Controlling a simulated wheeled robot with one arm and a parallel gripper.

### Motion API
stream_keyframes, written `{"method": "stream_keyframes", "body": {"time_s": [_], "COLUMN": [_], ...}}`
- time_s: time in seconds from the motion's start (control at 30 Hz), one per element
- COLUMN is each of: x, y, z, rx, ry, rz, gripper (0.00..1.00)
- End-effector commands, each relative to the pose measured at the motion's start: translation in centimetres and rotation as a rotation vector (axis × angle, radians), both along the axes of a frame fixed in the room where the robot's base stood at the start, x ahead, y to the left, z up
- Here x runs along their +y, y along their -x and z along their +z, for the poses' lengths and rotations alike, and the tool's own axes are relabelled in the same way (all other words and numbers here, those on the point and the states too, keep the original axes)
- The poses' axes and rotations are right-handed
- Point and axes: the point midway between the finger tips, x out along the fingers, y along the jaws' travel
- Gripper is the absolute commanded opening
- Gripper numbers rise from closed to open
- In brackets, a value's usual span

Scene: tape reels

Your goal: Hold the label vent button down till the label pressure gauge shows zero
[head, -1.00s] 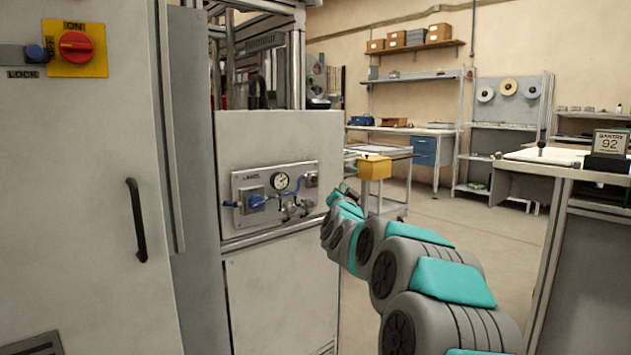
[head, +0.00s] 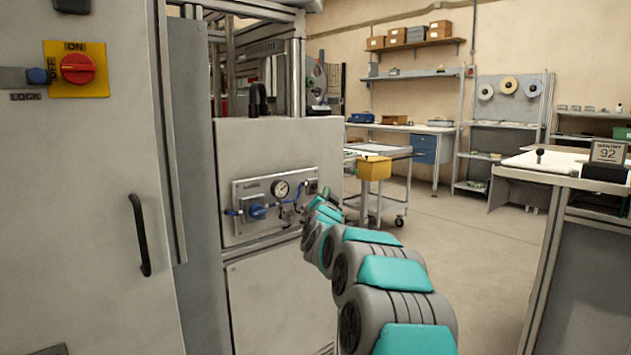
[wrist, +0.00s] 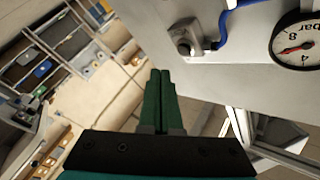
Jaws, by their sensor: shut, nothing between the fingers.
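The label panel (head: 240,221) is on the front of the grey cabinet, with a round pressure gauge (head: 282,189) and a blue knob (head: 257,211). In the wrist view the gauge (wrist: 297,40) is cut by the right edge; its red needle shows, but I cannot read an exact value.
A blue hose (wrist: 229,25) runs along the panel close to the button. A bench (head: 560,177) is at the right. Open floor lies between.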

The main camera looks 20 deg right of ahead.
Motion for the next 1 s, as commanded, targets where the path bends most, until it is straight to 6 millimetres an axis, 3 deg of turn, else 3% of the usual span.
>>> {"method": "stream_keyframes", "body": {"time_s": [0.3, 1.0], "x": [0.8, 0.8], "y": [-2.2, -2.2], "z": [0.0, 0.0], "rx": [0.001, 0.000], "ry": [-0.002, -0.001], "rz": [0.000, 0.000], "gripper": [0.00, 0.00]}}
